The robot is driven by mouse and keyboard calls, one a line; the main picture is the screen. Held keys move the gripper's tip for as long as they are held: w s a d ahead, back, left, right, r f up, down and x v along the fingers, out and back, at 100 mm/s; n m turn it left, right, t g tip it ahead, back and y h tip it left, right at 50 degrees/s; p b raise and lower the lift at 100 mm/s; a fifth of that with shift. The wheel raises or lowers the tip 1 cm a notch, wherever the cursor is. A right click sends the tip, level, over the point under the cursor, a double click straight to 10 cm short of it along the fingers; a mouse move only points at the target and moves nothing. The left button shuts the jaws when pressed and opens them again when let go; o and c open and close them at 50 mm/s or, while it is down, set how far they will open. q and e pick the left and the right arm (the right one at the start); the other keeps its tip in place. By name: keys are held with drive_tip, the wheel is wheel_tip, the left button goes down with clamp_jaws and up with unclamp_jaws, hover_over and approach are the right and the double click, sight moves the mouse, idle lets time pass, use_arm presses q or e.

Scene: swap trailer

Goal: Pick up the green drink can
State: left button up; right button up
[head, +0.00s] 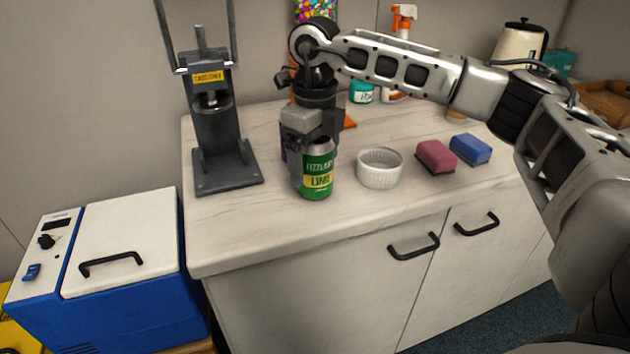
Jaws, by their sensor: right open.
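The green drink can (317,175) with a yellow band stands upright on the white counter (240,226), near its front edge. My right gripper (306,160) comes down from above at the can. Its fingers are open; one shows along the can's left side, and the gripper body covers part of the can's top. I cannot tell whether a finger touches the can. My left gripper is not in view.
A white ramekin (380,168) stands just right of the can. Red (436,157) and blue (470,149) sponges lie farther right. A grey press (222,135) stands left. A blue cooler box (120,260) sits lower left. The counter front is clear.

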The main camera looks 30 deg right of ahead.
drive_tip(key=c, duration=1.3)
drive_tip(key=shift+o, duration=0.2)
drive_tip(key=shift+r, duration=0.15)
